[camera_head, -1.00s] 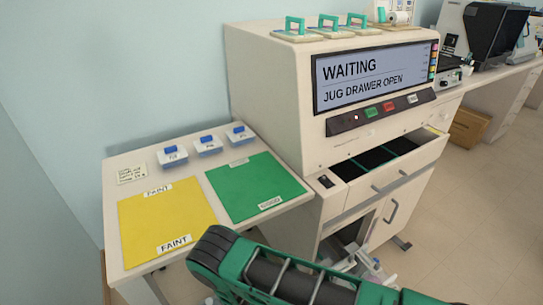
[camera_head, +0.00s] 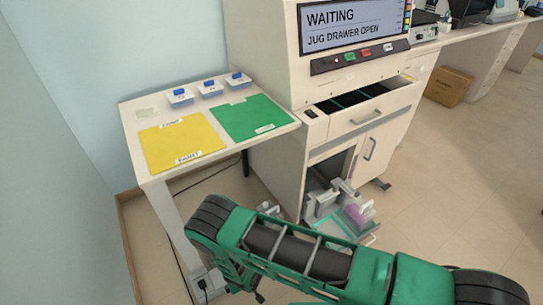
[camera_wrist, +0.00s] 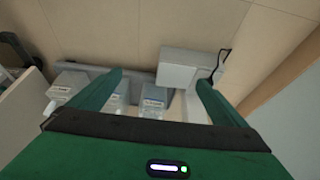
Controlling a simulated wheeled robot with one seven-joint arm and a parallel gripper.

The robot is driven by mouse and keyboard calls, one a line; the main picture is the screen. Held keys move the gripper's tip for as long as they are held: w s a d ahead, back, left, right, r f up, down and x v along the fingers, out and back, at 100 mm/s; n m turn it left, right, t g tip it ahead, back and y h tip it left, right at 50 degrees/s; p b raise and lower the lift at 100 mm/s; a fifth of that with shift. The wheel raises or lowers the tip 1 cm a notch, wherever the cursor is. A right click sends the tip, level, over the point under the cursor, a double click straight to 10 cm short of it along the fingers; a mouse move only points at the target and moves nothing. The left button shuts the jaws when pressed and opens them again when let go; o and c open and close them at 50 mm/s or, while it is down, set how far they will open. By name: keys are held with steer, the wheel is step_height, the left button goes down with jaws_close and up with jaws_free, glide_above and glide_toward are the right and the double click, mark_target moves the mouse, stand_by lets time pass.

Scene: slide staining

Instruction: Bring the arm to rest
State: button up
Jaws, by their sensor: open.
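My green arm crosses the bottom of the head view, in front of the staining machine; the gripper itself is hidden or out of sight there. In the wrist view my gripper (camera_wrist: 155,92) has its two green fingers spread apart with nothing held between them. Beyond the fingers, lower down, are several pale labelled containers (camera_wrist: 153,97) and a grey-white box-like part (camera_wrist: 190,66) near the floor. The fingers overlap some containers in the picture; I cannot tell the distance.
The staining machine's (camera_head: 275,75) screen (camera_head: 350,23) reads "WAITING, JUG DRAWER OPEN". An upper drawer (camera_head: 372,108) is open. A side table (camera_head: 140,112) holds yellow (camera_head: 182,146) and green (camera_head: 253,118) mats.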

steer(key=w+d+r+m+h, duration=0.1)
steer(key=w+d+r, duration=0.3)
steer(key=w+r, duration=0.5)
steer(key=w+d+r+m+h, duration=0.1)
steer(key=w+d+r+m, duration=0.15)
steer(key=w+r, duration=0.65)
steer(key=w+d+r+m+h, duration=0.1)
steer(key=w+d+r, duration=0.1)
steer(key=d+r, duration=0.95)
steer(key=w+d+r+m+h, duration=0.1)
steer(key=d+r+m, duration=0.1)
steer(key=d+r, duration=0.95)
steer(key=s+d+r+m+g, duration=0.1)
steer(key=s+d+r, duration=0.5)
steer(key=d+r, duration=0.3)
steer(key=s+d+r+m+g, duration=0.2)
steer(key=s+d+r, duration=0.4)
steer(key=r, duration=0.5)
steer(key=s+d+r+m, duration=0.1)
steer(key=s+d+r, duration=0.1)
steer(key=s, duration=0.6)
steer(key=s+d+r+m+y, duration=0.1)
steer(key=s+d+r, duration=0.2)
steer(key=s, duration=0.6)
steer(key=s+d+r+m+g, duration=0.1)
steer(key=s+d+r, duration=0.2)
steer(key=s, duration=0.5)
steer(key=shift+s+d+r+y, duration=0.2)
steer(key=shift+r+y, duration=0.2)
steer(key=shift+r, duration=0.15)
